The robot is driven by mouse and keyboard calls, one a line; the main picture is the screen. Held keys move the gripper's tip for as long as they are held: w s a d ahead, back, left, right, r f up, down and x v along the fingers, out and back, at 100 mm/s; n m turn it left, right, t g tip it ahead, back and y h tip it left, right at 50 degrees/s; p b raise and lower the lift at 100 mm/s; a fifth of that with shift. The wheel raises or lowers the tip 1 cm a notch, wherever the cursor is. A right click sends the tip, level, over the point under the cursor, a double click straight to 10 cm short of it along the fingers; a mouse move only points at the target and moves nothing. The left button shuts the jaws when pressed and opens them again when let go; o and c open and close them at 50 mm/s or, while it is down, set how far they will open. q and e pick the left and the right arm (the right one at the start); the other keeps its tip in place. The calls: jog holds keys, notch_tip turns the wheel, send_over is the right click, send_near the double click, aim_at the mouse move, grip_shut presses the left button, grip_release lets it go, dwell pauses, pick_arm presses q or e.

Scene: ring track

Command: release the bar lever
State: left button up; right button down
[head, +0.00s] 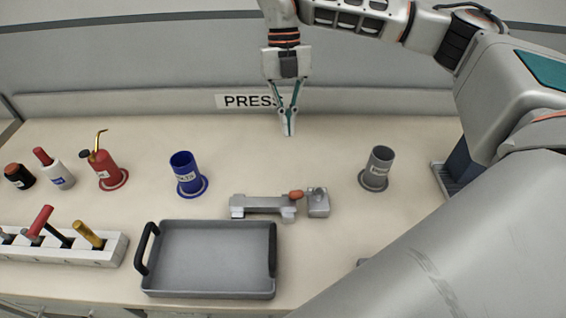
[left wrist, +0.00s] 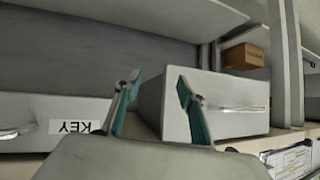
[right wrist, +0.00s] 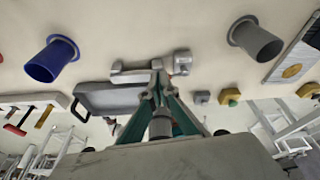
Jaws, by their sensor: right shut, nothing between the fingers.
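The bar lever (head: 262,204) is a grey bar on the table behind the grey tray, with an orange-brown knob (head: 296,194) at its right end. A small grey block (head: 318,203) stands just right of the knob. In the right wrist view the bar (right wrist: 130,76) is partly hidden behind my fingers. My right gripper (head: 289,133) is shut and empty, pointing down, above and behind the bar and apart from it. My left gripper (left wrist: 158,88) shows only in the left wrist view, open and empty, before a white box-like drawer unit (left wrist: 215,105).
A grey tray (head: 212,222) with black handles stands in front of the bar. A blue cup (head: 184,168) is to its left and a grey cup (head: 378,165) to its right. Bottles, a red oil can (head: 104,170) and a tool rack (head: 105,250) fill the left. My right arm covers the right.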

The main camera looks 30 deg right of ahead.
jog(key=s+f, duration=0.2)
jog(key=f, duration=0.1)
jog(key=s+a+f, duration=0.1)
jog(key=s+f, duration=0.1)
jog(key=f, duration=0.1)
jog(key=s+a+f, duration=0.1)
jog(key=s+f, duration=0.1)
jog(key=f, duration=0.2)
jog(key=shift+s+a+f, duration=0.15)
jog(key=shift+s+a, duration=0.1)
jog(key=shift+s, duration=0.1)
pick_arm(q)
jog(key=shift+s, duration=0.2)
jog(key=shift+d+r, duration=0.1)
pick_arm(e)
jog(key=shift+s+a, duration=0.1)
jog(key=shift+n, duration=0.3)
pick_arm(q)
jog(key=shift+s+d+r, duration=0.15)
jog(key=shift+s+d, duration=0.05)
jog(key=shift+d, duration=0.15)
